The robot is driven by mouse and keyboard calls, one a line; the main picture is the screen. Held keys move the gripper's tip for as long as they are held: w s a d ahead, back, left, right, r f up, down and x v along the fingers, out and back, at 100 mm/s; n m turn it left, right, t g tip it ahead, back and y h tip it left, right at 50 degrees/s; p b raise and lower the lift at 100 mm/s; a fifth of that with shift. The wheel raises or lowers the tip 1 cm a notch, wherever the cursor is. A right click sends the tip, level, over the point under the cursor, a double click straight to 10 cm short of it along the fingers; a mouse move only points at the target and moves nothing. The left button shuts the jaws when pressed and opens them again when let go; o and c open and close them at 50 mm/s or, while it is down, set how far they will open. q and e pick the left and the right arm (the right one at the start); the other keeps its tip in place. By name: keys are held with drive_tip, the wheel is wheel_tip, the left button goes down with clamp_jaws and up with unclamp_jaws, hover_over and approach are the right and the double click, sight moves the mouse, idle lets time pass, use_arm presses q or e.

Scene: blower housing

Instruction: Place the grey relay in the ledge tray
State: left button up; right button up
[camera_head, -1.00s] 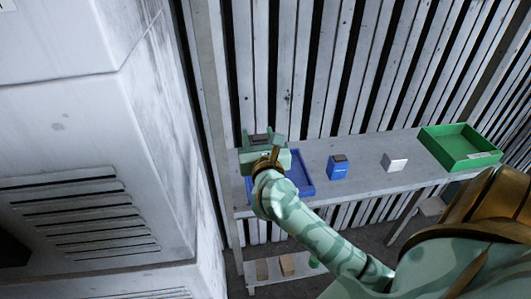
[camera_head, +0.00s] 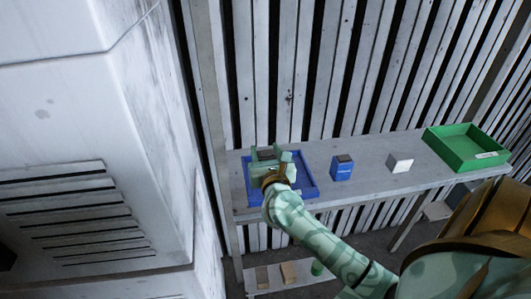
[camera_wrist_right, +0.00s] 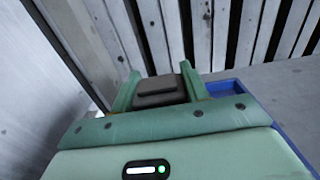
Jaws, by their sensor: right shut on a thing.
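The grey relay (camera_head: 267,153), a small block with a dark top, is between the fingers of my right gripper (camera_head: 268,161). In the right wrist view the relay (camera_wrist_right: 160,92) sits between both green fingers (camera_wrist_right: 158,97). My right gripper is shut on it, within the outline of the blue tray (camera_head: 307,192) at the left end of the ledge. The tray's blue rim (camera_wrist_right: 228,88) also shows in the wrist view. The gripper hides the relay's underside, so I cannot tell whether it touches the tray floor. My left gripper is out of view.
On the ledge (camera_head: 373,168), right of the blue tray, stand a blue block (camera_head: 341,170) with a dark top, a white block (camera_head: 399,163) and a green tray (camera_head: 478,157). A slatted wall is behind. A large pale cabinet (camera_head: 90,140) stands at left.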

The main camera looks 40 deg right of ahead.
drive_tip(key=shift+f+b, duration=0.4)
drive_tip(key=shift+f, duration=0.2)
drive_tip(key=o, duration=1)
drive_tip(key=shift+o, duration=0.2)
drive_tip(key=shift+r, duration=0.15)
drive_tip(key=v, duration=0.8)
drive_tip(key=r+p+v, duration=0.1)
drive_tip(key=v, duration=0.3)
